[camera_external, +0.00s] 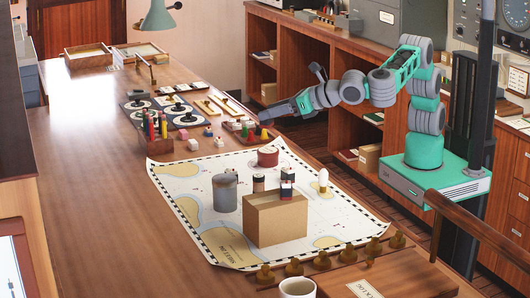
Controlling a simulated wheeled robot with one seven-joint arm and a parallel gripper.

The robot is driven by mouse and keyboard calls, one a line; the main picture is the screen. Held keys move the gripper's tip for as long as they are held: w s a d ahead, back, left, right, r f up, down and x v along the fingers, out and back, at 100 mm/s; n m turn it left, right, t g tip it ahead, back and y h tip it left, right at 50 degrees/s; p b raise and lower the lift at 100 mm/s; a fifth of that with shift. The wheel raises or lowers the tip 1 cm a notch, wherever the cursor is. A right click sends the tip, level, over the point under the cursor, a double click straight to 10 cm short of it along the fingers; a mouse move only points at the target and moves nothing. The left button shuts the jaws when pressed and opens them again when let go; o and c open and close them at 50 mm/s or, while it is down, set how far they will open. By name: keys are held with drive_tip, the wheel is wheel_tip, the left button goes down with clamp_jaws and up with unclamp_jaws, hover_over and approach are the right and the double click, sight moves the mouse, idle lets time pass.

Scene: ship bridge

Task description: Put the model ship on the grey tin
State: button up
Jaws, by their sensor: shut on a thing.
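The grey tin (225,192) is an upright dark grey cylinder on the chart, left of a cardboard box. Nothing is seen resting on its top. My gripper (267,116) reaches in from the right at the far right edge of the table, above a small tray of coloured pieces and well behind and right of the tin. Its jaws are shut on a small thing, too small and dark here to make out. I cannot pick out the model ship for certain. Small blocks (219,142) stand on the table left of the gripper.
The chart (190,190) carries the cardboard box (275,220), a red round tin (268,156), small jars and a white egg-like piece (323,180). A pen holder (157,143) stands left. A white mug (297,288) is in front. The table's left side is clear.

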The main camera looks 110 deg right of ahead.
drive_tip(key=w+f+p, duration=0.1)
drive_tip(key=w+f, duration=0.2)
drive_tip(key=w, duration=0.1)
drive_tip(key=w+f+p, duration=0.1)
drive_tip(key=w+f, duration=0.2)
drive_tip(key=w, duration=0.1)
drive_tip(key=w+a+f+p, duration=0.1)
drive_tip(key=w+f, duration=0.2)
drive_tip(key=w, duration=0.2)
drive_tip(key=shift+w+p, duration=0.1)
drive_tip(key=shift+p, duration=0.25)
drive_tip(key=shift+w+f, duration=0.15)
drive_tip(key=shift+f, duration=0.1)
drive_tip(key=shift+f+p, duration=0.4)
drive_tip(key=shift+f, duration=1.2)
drive_tip(key=shift+a+f, duration=0.1)
drive_tip(key=o, duration=1.5)
drive_tip(key=shift+c, duration=0.2)
